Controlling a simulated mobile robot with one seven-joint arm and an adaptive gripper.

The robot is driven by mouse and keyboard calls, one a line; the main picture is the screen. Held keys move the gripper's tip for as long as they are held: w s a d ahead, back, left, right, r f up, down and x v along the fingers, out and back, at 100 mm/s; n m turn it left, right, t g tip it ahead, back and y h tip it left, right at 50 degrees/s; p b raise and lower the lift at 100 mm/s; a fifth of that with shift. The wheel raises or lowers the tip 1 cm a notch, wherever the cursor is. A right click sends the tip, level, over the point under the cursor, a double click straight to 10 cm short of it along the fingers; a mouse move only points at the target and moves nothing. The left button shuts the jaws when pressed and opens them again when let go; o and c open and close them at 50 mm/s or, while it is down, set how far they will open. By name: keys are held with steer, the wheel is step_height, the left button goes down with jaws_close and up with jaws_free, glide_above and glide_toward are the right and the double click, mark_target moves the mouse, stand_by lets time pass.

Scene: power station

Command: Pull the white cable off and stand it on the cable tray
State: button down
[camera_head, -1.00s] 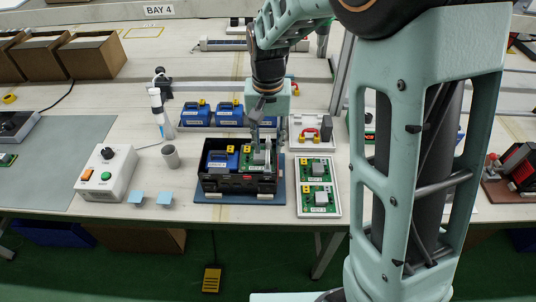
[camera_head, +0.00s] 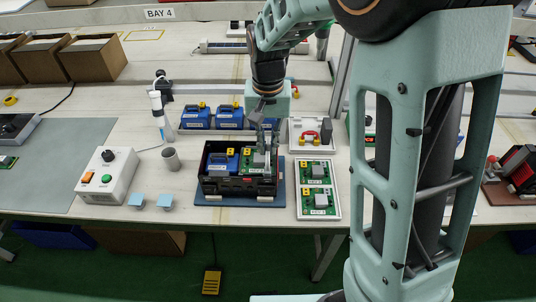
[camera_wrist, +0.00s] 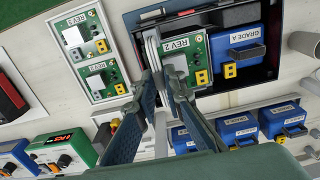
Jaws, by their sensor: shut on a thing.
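A black open box (camera_head: 225,186) holds a blue unit (camera_head: 222,161) and a green REV 2 board (camera_head: 253,161) side by side. In the wrist view the REV 2 board (camera_wrist: 186,58) lies in the box, beside the blue GRADE A unit (camera_wrist: 239,45). The white cable (camera_wrist: 152,45) shows as a narrow loop at the board's left edge. My gripper (camera_wrist: 157,68) is shut on the cable at this edge. The pale cable tray (camera_head: 311,147) behind the box to the right holds a red-and-yellow cable (camera_head: 309,137).
A white tray with two green boards (camera_head: 318,186) stands right of the box. Blue units (camera_head: 196,116) stand behind it. A control box (camera_head: 107,175), grey cup (camera_head: 171,159) and pale blue pieces (camera_head: 137,200) are to the left. Bare table separates cup and box.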

steer(key=shift+r+p, duration=3.05)
steer(key=shift+r, duration=0.95)
steer(key=shift+f, duration=0.1)
